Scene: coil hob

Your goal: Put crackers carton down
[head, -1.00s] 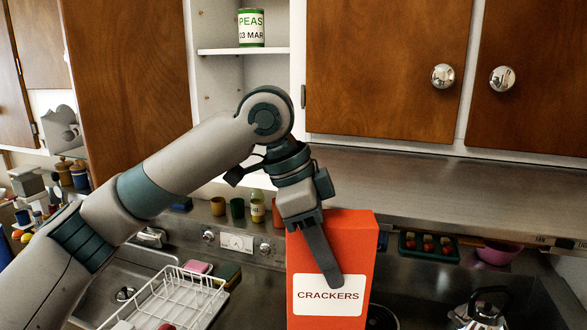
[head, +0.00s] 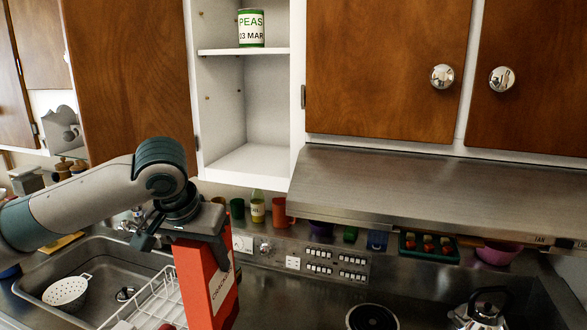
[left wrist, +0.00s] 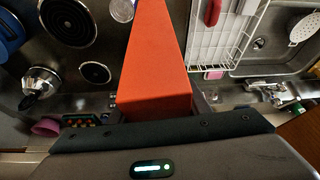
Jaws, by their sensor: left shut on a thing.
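The crackers carton (head: 205,285) is a tall red-orange box with a white label, upright but slightly tilted in the head view. My left gripper (head: 222,252) is shut on its upper end from above. The carton is beside the white dish rack, and its lower end is cut off by the frame edge, so I cannot tell whether it touches the counter. In the left wrist view the carton (left wrist: 155,65) stretches away from the gripper. My right gripper is not in view.
The white dish rack (head: 157,300) and sink (head: 100,262) lie to the left. Hob coils (head: 371,318) and a kettle (head: 482,310) are to the right. Cups and a bottle (head: 257,206) line the back. An open cupboard holds a peas can (head: 251,28); its lower shelf (head: 250,162) is empty.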

